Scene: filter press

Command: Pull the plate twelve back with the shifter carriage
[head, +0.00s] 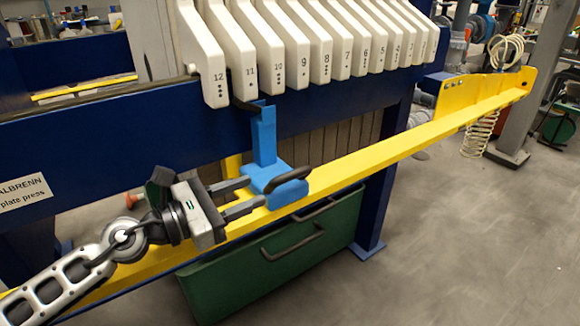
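Plate twelve (203,55) is the leftmost white plate of the row, marked 12, hanging upright above the blue beam. The handle lies beyond the fingertips. My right gripper is not in view.
The yellow rail (400,145) slants up to the right, ending at a yellow bracket (480,93). Plate eleven (235,50) and several more plates stand to the right. A green bin (275,265) with a dark handle is below the rail.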

